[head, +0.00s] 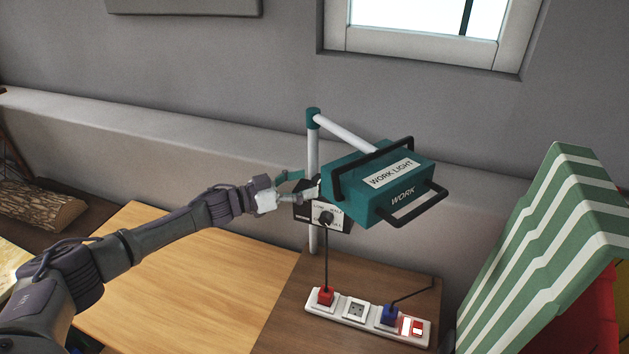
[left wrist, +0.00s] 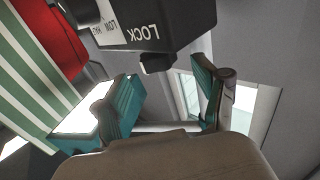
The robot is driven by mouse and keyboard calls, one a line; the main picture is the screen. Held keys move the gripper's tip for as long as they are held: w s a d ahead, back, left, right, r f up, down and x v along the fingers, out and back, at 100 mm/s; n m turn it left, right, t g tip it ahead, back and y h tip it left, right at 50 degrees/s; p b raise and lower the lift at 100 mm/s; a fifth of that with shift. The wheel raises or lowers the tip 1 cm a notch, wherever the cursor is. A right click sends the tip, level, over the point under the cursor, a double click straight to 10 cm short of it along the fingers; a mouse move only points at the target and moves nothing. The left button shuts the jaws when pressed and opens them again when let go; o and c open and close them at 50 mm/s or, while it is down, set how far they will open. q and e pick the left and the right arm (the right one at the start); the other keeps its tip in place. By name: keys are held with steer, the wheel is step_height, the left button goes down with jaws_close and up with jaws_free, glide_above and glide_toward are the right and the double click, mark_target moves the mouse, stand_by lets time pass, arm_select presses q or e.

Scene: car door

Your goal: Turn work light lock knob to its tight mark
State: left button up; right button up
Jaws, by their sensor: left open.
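The work light (head: 385,185) is a teal box with black handles on a pole, at the middle of the head view. A dark control box (head: 342,226) with a white label plate is below its left side. In the left wrist view, this box (left wrist: 185,22) carries the word LOCK, upside down. A small black knob (left wrist: 157,63) sticks out from it. My left gripper (head: 306,184) is open at the box's left side. In the left wrist view its fingers (left wrist: 165,88) are spread, with the knob ahead between them, apparently untouched. The knob's mark cannot be read. My right gripper is not in view.
A power strip (head: 355,309) with red and blue plugs lies on the brown table (head: 288,318), with a cable rising to the control box. A green-striped panel (head: 540,240) stands at the right. The pole (head: 312,150) is close to my gripper. The light wood top (head: 190,285) is clear.

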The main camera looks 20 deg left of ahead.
arm_select(q)
steer(key=shift+v, duration=2.2)
steer(key=shift+d, duration=0.1)
